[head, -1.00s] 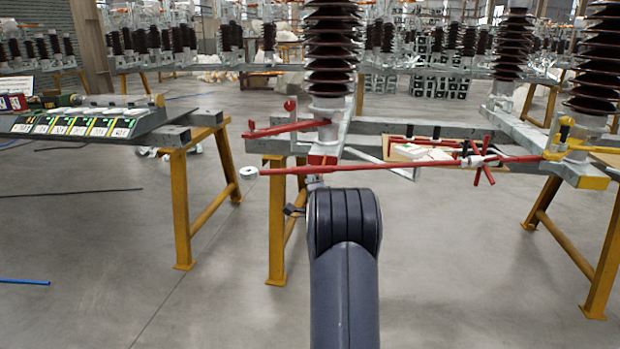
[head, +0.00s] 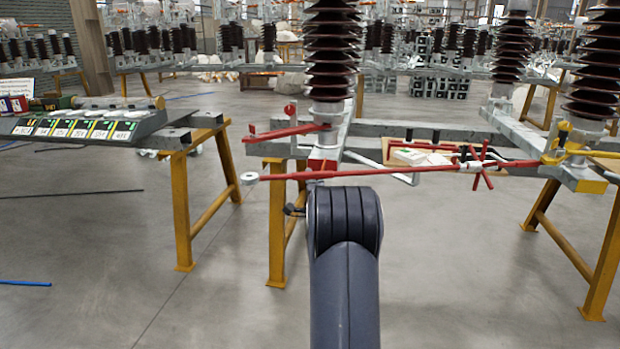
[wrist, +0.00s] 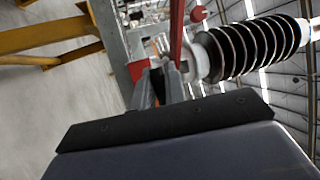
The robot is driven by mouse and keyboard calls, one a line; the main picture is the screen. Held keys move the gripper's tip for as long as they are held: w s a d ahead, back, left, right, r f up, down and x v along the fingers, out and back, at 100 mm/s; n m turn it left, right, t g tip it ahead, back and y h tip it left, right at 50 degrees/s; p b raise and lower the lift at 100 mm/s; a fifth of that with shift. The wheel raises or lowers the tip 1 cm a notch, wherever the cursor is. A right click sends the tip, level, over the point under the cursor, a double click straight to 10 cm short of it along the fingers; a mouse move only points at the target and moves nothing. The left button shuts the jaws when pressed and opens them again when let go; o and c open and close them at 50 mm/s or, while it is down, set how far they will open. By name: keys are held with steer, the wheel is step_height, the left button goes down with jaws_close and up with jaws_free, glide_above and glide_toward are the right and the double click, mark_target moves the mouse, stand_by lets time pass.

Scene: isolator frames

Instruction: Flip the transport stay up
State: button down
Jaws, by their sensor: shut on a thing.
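A long thin red bar (head: 385,172), which I take to be the transport stay, runs across the front of the steel frame. It has a pale round end (head: 249,178) at the left and a red cross-shaped piece (head: 480,165) toward the right. In the wrist view the red bar (wrist: 176,32) runs up from my gripper (wrist: 165,82). My gripper's grey fingers are close together at the bar, shut on it. In the head view my dark arm hides the fingers. A second red bar (head: 285,132) sits above, below the brown ribbed insulator (head: 331,50).
The grey steel frame (head: 420,130) stands on yellow trestles (head: 275,225). A grey bent rod (head: 385,170) hangs beside the bar. More insulators (head: 595,80) stand at the right. A labelled panel (head: 85,125) lies at the left. The floor in front is clear.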

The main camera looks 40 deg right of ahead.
steer(key=shift+r+g+p, duration=0.3)
steer(key=shift+r+p, duration=0.45)
steer(key=shift+r, duration=0.2)
steer(key=shift+w+d+r+p, duration=0.15)
steer(key=shift+r+p, duration=0.35)
steer(key=shift+r, duration=0.5)
steer(key=shift+w+d+r+p, duration=0.15)
steer(key=shift+r+p, duration=0.3)
steer(key=shift+r, duration=0.5)
